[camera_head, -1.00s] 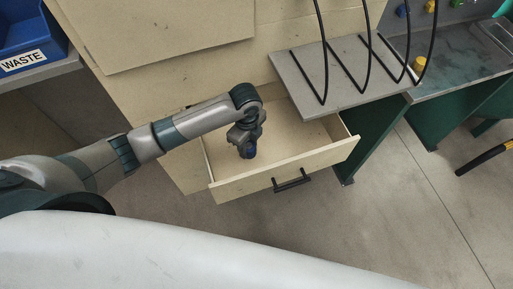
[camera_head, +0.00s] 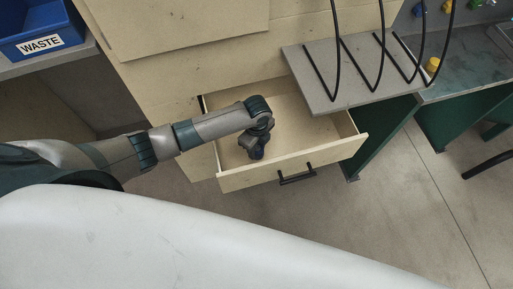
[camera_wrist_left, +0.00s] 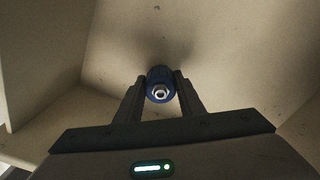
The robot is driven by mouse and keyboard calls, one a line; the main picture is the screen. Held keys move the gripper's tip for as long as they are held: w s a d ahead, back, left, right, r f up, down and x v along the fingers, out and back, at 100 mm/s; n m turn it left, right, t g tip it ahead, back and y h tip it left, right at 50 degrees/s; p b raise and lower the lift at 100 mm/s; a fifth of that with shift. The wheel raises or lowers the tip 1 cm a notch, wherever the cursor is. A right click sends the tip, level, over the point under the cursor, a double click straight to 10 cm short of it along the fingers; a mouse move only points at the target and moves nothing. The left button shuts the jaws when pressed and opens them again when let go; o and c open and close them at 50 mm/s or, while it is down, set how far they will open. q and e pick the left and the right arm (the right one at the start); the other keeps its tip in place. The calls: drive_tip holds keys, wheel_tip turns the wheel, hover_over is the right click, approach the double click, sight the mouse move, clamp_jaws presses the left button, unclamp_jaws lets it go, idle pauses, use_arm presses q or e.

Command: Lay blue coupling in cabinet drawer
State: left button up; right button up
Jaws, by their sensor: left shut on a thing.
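The blue coupling (camera_wrist_left: 160,72) is a small dark-blue cylinder with a bright metal bore. In the left wrist view it sits between the two fingers of my left gripper (camera_wrist_left: 160,90), which is shut on it. In the head view my left gripper (camera_head: 256,150) points down inside the open cabinet drawer (camera_head: 240,181), with the blue coupling low at its tip, largely hidden. I cannot tell whether the coupling touches the drawer floor. The drawer is pale wood with a black handle (camera_head: 297,177) and looks otherwise empty. My right gripper is not in view.
A grey board (camera_head: 330,100) with black curved rods overhangs the drawer's back right. A blue WASTE bin (camera_head: 35,30) stands at upper left. A workbench with a yellow part (camera_head: 432,65) is at right. The drawer's walls surround my gripper, with free floor inside.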

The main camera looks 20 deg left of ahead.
sight(257, 148)
use_arm(q)
drive_tip(key=shift+f, duration=0.55)
drive_tip(key=shift+f, duration=0.1)
drive_tip(key=o, duration=1.1)
drive_tip(key=shift+o, duration=0.2)
wheel_tip(257, 148, up, 12)
drive_tip(key=b, duration=0.1)
drive_tip(key=shift+b, duration=0.3)
